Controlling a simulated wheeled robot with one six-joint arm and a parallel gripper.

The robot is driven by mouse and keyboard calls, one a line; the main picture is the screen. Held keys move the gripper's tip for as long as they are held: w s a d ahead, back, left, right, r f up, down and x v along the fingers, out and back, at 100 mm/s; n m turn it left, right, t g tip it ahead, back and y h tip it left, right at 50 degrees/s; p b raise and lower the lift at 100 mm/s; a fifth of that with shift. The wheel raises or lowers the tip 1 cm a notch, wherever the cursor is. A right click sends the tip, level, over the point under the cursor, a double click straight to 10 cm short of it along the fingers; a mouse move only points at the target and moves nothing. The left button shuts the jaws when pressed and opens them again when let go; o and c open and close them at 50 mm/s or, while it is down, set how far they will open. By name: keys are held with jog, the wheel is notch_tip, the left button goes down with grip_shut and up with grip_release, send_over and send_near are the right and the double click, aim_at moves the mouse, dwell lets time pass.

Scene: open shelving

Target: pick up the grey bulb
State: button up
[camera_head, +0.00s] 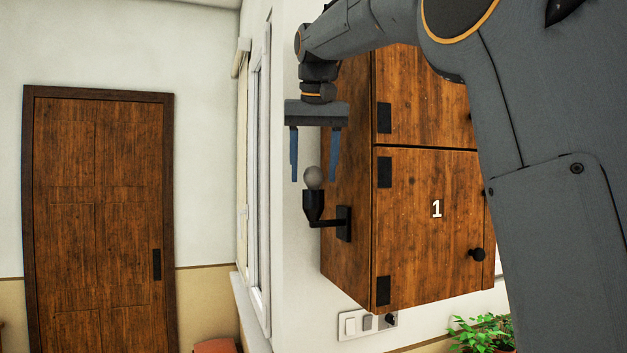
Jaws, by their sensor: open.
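The grey bulb (314,177) is small and round. It sits upright in a black socket (314,206) on a bracket fixed to the left side of a wooden cabinet (345,190). My gripper (314,180) points down with its two blue fingers apart. In the picture the bulb lies between the fingertips, with the left finger to its left and the right finger to its right. Whether the fingers are level with it in depth, I cannot tell. No contact with the bulb shows, and the gripper is empty.
The wooden cabinet has a door marked 1 (437,208) with a black knob (476,255). Below are wall switches (366,323) and a green plant (482,333). A window (260,170) is to the left of my gripper, and a brown door (98,215) stands further left.

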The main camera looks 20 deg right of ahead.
jog(key=shift+c, duration=0.5)
jog(key=c, duration=1)
jog(key=shift+c, duration=0.2)
